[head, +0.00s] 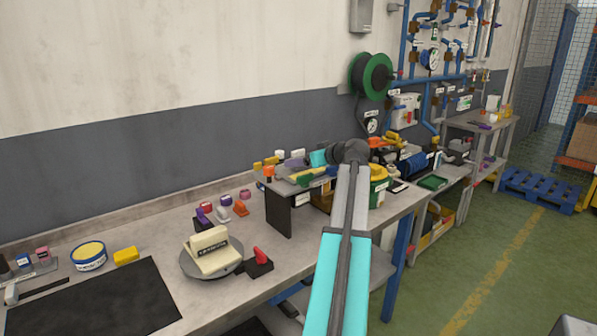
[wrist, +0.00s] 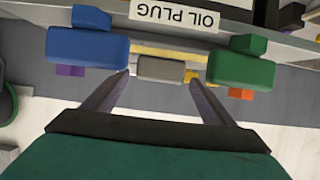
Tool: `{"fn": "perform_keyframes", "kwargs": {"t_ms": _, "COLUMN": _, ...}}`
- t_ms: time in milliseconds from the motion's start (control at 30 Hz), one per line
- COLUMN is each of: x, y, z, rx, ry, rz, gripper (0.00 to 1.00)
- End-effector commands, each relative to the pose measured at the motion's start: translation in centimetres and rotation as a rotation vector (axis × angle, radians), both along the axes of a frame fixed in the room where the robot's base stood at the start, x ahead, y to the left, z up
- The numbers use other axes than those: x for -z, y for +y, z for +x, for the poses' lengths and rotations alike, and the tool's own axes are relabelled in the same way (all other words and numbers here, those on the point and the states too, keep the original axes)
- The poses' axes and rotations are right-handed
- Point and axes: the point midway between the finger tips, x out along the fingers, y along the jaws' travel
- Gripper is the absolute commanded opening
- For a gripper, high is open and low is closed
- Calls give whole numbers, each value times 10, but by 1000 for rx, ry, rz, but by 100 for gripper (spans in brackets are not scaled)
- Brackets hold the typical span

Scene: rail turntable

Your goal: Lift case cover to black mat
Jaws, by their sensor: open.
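A cream blocky housing (head: 208,248) sits on a round grey turntable (head: 231,265) at the left of the bench. Its upper part looks like a cover, but the label is too small to read. The black mat (head: 103,303) lies flat at the front left, bare in the part that shows. My gripper is over the raised shelf, well right of the housing; its fingers are not clear in the head view. In the wrist view my gripper (wrist: 158,82) is open, its fingers either side of a small grey block (wrist: 160,69) beyond them. Contact cannot be told.
A red-handled black clamp (head: 260,262) stands right of the turntable. Several small coloured parts, a yellow block (head: 126,256) and a yellow-topped tin (head: 89,255) stand near. The raised shelf's dark side panel (head: 278,213) stands between. In the wrist view, blue (wrist: 87,46) and green (wrist: 240,68) blocks flank the fingers.

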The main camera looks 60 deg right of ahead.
Motion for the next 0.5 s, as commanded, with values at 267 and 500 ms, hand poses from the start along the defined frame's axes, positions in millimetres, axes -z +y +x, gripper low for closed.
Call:
{"fn": "perform_keyframes", "kwargs": {"t_ms": 267, "x": 0, "y": 0, "z": -1, "rx": 0, "ry": 0, "rz": 0, "gripper": 66}}
{"fn": "perform_keyframes", "kwargs": {"t_ms": 500, "x": 0, "y": 0, "z": -1, "rx": 0, "ry": 0, "rz": 1, "gripper": 26}}
